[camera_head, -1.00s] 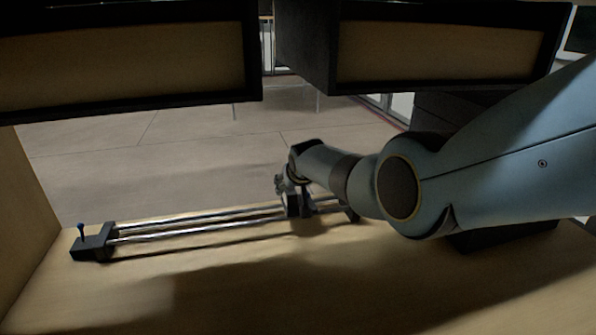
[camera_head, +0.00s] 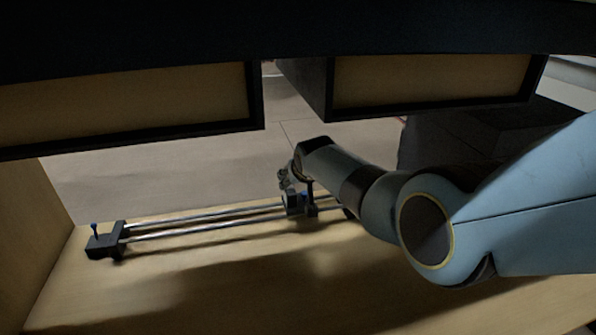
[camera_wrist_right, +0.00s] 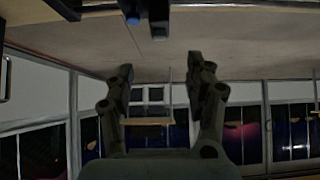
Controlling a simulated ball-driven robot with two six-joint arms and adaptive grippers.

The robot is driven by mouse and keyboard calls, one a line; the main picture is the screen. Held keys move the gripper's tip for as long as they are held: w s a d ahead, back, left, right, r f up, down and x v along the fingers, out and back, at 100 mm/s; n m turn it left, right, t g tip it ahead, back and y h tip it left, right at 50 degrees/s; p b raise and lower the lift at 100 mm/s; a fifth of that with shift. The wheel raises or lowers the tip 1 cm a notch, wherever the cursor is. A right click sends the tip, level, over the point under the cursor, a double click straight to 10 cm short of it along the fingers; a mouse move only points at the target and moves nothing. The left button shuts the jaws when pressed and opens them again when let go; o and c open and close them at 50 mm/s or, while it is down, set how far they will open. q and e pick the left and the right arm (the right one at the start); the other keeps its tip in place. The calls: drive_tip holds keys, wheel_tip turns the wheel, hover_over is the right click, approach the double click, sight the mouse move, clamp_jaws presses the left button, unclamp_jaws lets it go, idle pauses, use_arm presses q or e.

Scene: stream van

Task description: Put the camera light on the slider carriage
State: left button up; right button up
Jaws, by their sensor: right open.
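The slider (camera_head: 190,220) lies on the wooden worktop, its two metal rails running from a dark end block (camera_head: 103,242) with a blue knob at the left. My right gripper (camera_head: 285,180) is over the right part of the rails; it is small and dark there. In the right wrist view my right gripper (camera_wrist_right: 160,75) is open, with nothing between its fingers. A small dark block (camera_head: 292,202) sits at the rails just below the gripper, with a thin dark upright part beside it. I cannot tell which is the carriage and which the camera light. My left gripper is not in view.
Two dark-framed cabinets (camera_head: 257,95) hang above the worktop, with a gap between them. A wooden side wall (camera_head: 40,235) bounds the left. The worktop's front (camera_head: 200,295) is bare. A blue rod end (camera_wrist_right: 132,18) and dark parts show at the wrist view's top.

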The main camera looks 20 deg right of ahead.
drive_tip(key=shift+s, duration=0.25)
drive_tip(key=s+d+f+g, duration=0.1)
drive_tip(key=s+d+f, duration=0.2)
drive_tip(key=s, duration=0.4)
drive_tip(key=s+d+f+g, duration=0.1)
drive_tip(key=s+d+f, duration=0.15)
drive_tip(key=s, duration=0.55)
drive_tip(key=s+d+f+g, duration=0.1)
drive_tip(key=s+d+f, duration=0.15)
drive_tip(key=s, duration=0.45)
drive_tip(key=s+r+g, duration=0.1)
drive_tip(key=s+r, duration=0.2)
drive_tip(key=s, duration=0.7)
drive_tip(key=s+r+g, duration=0.1)
drive_tip(key=s+r, duration=0.2)
drive_tip(key=s, duration=0.7)
drive_tip(key=s+d+r+n+g, duration=0.1)
drive_tip(key=s+r, duration=0.2)
drive_tip(key=s, duration=0.7)
drive_tip(key=shift+s+r, duration=0.25)
drive_tip(key=shift+s, duration=0.15)
